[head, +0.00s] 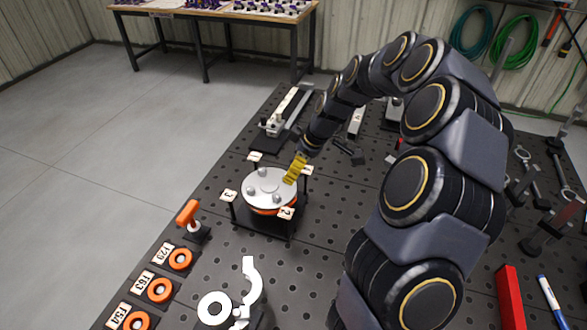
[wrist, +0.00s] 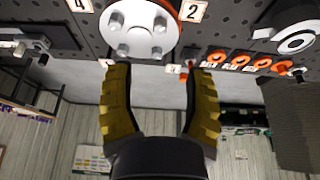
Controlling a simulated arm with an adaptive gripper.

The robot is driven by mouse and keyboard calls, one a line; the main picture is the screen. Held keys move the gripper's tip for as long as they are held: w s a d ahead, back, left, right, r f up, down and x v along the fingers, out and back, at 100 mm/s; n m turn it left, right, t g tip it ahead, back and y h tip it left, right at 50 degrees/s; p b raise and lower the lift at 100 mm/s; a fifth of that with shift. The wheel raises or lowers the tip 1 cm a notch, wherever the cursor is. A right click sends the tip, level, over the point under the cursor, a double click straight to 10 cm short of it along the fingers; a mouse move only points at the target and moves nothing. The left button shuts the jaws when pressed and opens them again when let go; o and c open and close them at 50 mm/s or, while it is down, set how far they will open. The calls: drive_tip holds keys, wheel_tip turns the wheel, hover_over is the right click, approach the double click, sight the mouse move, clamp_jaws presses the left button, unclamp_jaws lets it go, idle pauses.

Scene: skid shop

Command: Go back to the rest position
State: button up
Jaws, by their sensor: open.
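My gripper (head: 295,168) has yellow ribbed fingers and appears at or above the far right edge of a round silver plate (head: 268,197) in the head view. Whether it touches the plate cannot be told there. In the wrist view my gripper (wrist: 160,70) has its fingers spread apart with nothing between them. The plate (wrist: 138,48) shows beyond the fingertips, at the top. The plate carries several bolt heads and has an orange rim below. It sits on a black stand (head: 262,226) with numbered tags. My arm arches over the right side of the bench.
The dark perforated bench (head: 318,210) holds an orange-handled tool (head: 188,214), orange rings (head: 160,290) with labels, a white hook-shaped wrench (head: 250,285), a red bar (head: 510,297) and a linear rail (head: 287,110). A wooden-topped table (head: 230,12) stands behind. Open floor lies left.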

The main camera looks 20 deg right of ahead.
drive_tip(key=s+a+r+m+g, duration=0.25)
drive_tip(key=s+a+r, duration=0.55)
drive_tip(key=s+a, duration=0.4)
drive_tip(key=s+r+m+g+h, duration=0.1)
drive_tip(key=s+m, duration=0.5)
drive_tip(key=s, duration=1.3)
drive_tip(key=shift+s+a+r+g+h, duration=0.2)
drive_tip(key=shift+s+a+g+h, duration=0.1)
drive_tip(key=shift+g+h, duration=0.6)
drive_tip(key=shift+w+m, duration=0.1)
drive_tip(key=shift+m, duration=0.15)
